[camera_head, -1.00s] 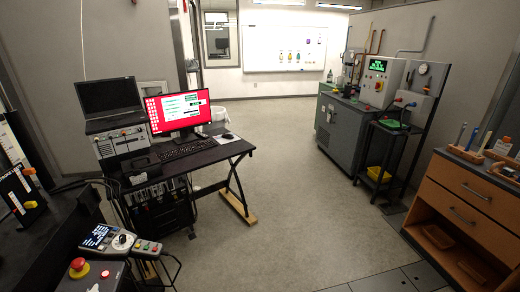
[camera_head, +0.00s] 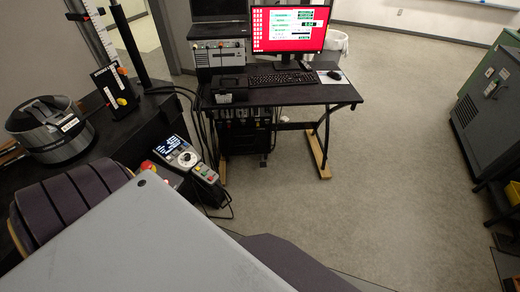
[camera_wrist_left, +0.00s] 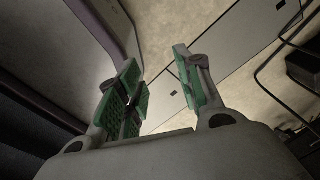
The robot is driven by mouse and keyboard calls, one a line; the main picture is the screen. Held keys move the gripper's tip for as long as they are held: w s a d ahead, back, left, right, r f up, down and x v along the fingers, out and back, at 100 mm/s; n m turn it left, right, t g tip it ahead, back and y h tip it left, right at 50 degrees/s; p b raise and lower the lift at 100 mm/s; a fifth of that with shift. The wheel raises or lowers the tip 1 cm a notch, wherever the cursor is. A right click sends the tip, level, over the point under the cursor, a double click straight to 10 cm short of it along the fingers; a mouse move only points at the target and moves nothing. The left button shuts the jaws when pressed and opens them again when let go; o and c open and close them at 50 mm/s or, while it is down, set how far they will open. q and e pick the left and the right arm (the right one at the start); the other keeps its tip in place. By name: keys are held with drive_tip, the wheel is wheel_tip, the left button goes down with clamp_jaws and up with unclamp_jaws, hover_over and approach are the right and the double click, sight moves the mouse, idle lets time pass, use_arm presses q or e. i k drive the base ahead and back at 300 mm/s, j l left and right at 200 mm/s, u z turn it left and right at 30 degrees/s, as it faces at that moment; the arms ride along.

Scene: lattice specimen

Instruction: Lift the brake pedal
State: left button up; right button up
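I cannot make out a brake pedal in either view. My left gripper (camera_wrist_left: 158,72) shows in the left wrist view. Its green-padded fingers stand apart with pale floor between them, and it holds nothing that I can see. Grey floor plates (camera_wrist_left: 228,60) with small dark holes lie beyond the fingers. In the head view neither gripper shows; a large grey surface at the bottom hides what lies below.
A control box (camera_head: 183,158) with a lit display and knob stands beside a dark bench at left. A lidded metal pot (camera_head: 50,130) sits at far left. A black desk (camera_head: 290,94) carries a red-screened monitor (camera_head: 290,28). Floor (camera_head: 390,150) right of the desk is open.

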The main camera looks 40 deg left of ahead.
sight(263, 164)
drive_tip(key=i+u, duration=0.35)
drive_tip(key=i, duration=0.45)
drive_tip(key=i+u, duration=0.2)
drive_tip(key=i, duration=0.35)
drive_tip(key=i+l+u, duration=0.15)
drive_tip(key=i, duration=0.4)
